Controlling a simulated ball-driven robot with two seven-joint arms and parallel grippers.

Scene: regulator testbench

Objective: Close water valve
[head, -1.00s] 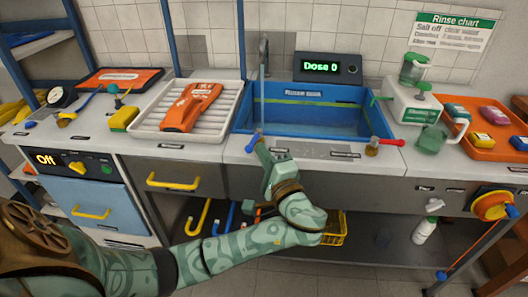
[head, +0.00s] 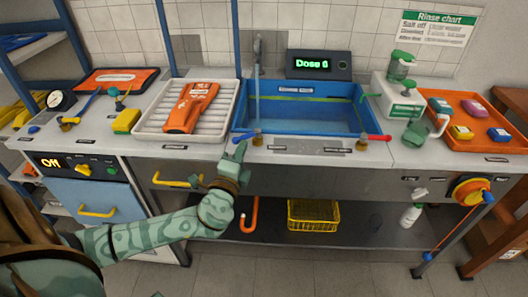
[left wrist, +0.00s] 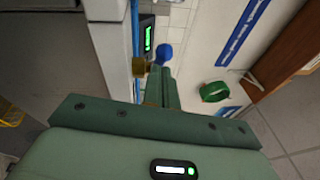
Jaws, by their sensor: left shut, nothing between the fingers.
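A small valve with a blue handle (head: 245,136) and a brass body (head: 258,139) stands on the counter at the sink's front left corner. The handle points to the left. In the left wrist view its round blue end (left wrist: 163,52) and brass part (left wrist: 140,67) are just beyond my fingertips. My left gripper (head: 240,148) is shut and empty, at the counter's front edge just below the blue handle. I cannot tell whether it touches the handle. A second valve with a red handle (head: 379,138) is at the sink's front right. My right gripper is not in view.
The blue sink (head: 310,107) has a faucet above it with a thin pale vertical line below.

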